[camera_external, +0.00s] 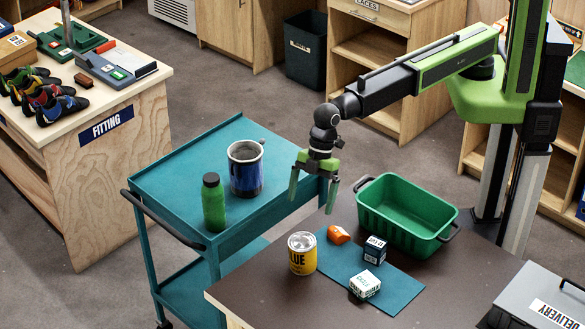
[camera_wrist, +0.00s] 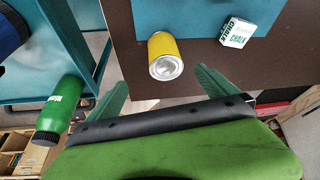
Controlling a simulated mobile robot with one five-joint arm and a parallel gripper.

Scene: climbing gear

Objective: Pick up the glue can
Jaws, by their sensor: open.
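The glue can (camera_external: 302,254) is yellow with a silver lid and stands upright on the dark tabletop (camera_external: 250,285), beside a teal mat. My gripper (camera_external: 313,205) is open and empty, pointing down, above and behind the can in the outside view. Its fingers are apart from the can. In the wrist view my gripper (camera_wrist: 158,90) shows both green fingers spread wide.
A green bin (camera_external: 435,238) stands behind. A teal cart (camera_external: 160,180) on the left holds a green bottle (camera_external: 213,203) and a blue mug (camera_external: 246,172).

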